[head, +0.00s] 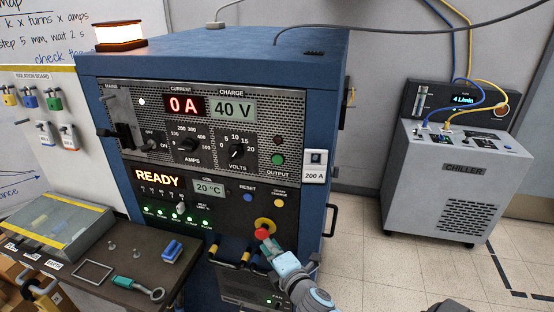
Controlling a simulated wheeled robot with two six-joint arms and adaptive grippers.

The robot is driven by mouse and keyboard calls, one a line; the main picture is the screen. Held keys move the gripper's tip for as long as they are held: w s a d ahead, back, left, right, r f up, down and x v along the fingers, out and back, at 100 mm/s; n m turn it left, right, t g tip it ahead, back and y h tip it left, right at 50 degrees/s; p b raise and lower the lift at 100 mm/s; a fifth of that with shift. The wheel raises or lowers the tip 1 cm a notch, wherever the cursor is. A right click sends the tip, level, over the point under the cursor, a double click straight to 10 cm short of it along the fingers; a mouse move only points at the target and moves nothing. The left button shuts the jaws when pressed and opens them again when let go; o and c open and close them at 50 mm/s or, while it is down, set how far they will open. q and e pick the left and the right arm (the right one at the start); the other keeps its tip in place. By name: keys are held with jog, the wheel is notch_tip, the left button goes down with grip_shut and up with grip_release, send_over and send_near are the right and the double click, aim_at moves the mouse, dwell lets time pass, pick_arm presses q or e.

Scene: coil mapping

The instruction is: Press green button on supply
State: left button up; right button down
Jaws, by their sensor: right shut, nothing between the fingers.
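The power supply is a large blue cabinet (200,62) with a perforated front panel. Its green button (277,159) sits at the right of the panel, above the OUTPUT label and below a dark red button (277,140). The displays read 0 A (184,106), 40 V (233,109) and READY (158,179). My right gripper (268,246) is shut and empty, in front of the lower panel. It is well below the green button and appears just under the red mushroom button (262,234); contact cannot be told. My left gripper is not in view.
A dark bench (128,262) with a green-handled tool (138,288) and a blue block (172,251) stands at left. A grey chiller (445,180) stands at right. A 200 A tag (314,167) is beside the green button. The floor (385,265) between cabinet and chiller is clear.

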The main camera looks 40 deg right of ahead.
aim_at(272, 172)
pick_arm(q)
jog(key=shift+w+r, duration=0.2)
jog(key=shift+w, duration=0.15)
pick_arm(e)
jog(key=a+r+n+t, duration=0.3)
jog(key=r+n+t, duration=0.2)
jog(key=r, duration=1.5)
jog(key=shift+s, duration=0.45)
jog(key=shift+w+d, duration=0.1)
